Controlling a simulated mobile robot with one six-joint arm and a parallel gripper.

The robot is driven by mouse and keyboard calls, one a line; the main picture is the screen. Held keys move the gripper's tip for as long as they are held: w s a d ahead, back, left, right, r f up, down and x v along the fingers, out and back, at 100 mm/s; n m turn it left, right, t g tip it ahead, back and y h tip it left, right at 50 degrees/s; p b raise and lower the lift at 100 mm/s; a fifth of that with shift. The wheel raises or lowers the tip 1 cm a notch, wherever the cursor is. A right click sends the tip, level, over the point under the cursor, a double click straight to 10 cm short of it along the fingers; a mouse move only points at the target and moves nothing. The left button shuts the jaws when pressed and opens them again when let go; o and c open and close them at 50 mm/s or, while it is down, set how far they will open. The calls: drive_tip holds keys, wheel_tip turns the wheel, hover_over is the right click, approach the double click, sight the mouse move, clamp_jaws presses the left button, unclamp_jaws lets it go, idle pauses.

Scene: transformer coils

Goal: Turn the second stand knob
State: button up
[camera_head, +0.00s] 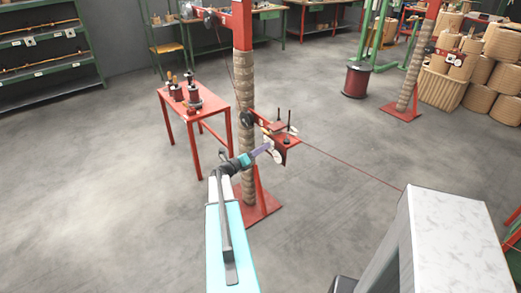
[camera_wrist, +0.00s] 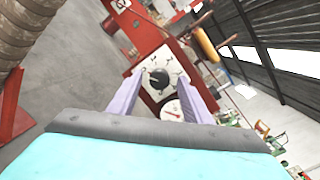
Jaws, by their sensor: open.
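A black knob (camera_wrist: 160,78) sits at the centre of a white dial plate (camera_wrist: 150,88) on the stand's red box (camera_wrist: 147,37) in the wrist view. A round white gauge (camera_wrist: 172,109) sits just below the dial. My gripper (camera_wrist: 161,76) is open, its two purple fingers on either side of the dial in the picture. I cannot tell whether they touch the knob. In the head view my gripper (camera_head: 265,148) reaches the red bracket (camera_head: 285,147) on the near red stand (camera_head: 242,35), whose post is wrapped in rope. The knob cannot be made out there.
A red table (camera_head: 187,96) with several spools stands left of the near stand. A similar wrapped stand (camera_head: 414,75) stands at the back right beside stacked coils (camera_head: 480,65). Open floor lies between.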

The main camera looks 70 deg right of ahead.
drive_tip(key=c, duration=1.1)
drive_tip(key=shift+o, duration=0.2)
